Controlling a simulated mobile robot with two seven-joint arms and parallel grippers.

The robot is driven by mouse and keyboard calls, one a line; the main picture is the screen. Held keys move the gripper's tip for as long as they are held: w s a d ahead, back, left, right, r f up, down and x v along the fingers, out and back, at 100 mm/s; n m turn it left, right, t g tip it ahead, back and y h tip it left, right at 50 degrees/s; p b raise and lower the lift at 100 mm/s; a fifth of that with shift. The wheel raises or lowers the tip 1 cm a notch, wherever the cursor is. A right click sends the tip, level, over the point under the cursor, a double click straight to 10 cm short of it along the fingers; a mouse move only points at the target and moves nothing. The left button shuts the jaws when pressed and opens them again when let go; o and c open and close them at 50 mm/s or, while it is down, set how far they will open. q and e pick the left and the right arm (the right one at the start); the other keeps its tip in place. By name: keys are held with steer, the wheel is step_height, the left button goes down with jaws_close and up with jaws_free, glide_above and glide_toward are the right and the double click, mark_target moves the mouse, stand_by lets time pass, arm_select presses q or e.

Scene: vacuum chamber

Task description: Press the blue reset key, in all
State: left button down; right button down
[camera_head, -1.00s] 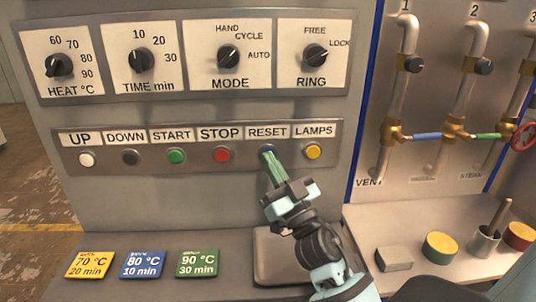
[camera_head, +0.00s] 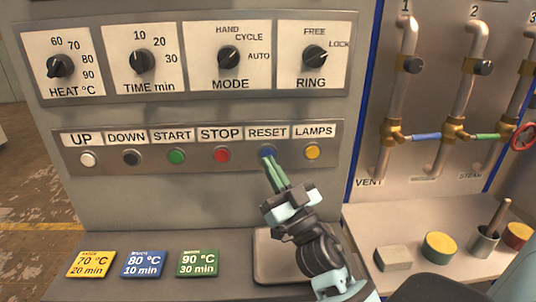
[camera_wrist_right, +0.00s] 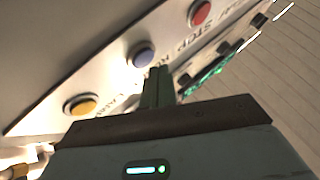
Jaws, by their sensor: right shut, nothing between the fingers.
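The blue reset key (camera_head: 267,152) sits under the RESET label on the button panel, between the red STOP key (camera_head: 222,155) and the yellow LAMPS key (camera_head: 313,152). My right gripper (camera_head: 270,162) is shut and empty, with its green fingers pointing up just below the blue key. In the right wrist view the blue key (camera_wrist_right: 144,55) is fully visible beyond the fingertips (camera_wrist_right: 158,72), and there seems to be a small gap between them. My left gripper is not in view.
Above the keys is a panel with HEAT, TIME, MODE and RING knobs (camera_head: 315,56). Three coloured cards (camera_head: 142,264) lie on the ledge at lower left. Pipes with valves (camera_head: 453,130) stand at right, above a shelf holding a grey block (camera_head: 393,258) and round tins (camera_head: 439,248).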

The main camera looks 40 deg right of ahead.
steer(key=s+a, duration=0.1)
steer(key=s, duration=0.2)
steer(key=s+a, duration=0.1)
steer(key=shift+s+a+p, duration=0.15)
steer(key=shift+a+p, duration=0.15)
stand_by(1.0)
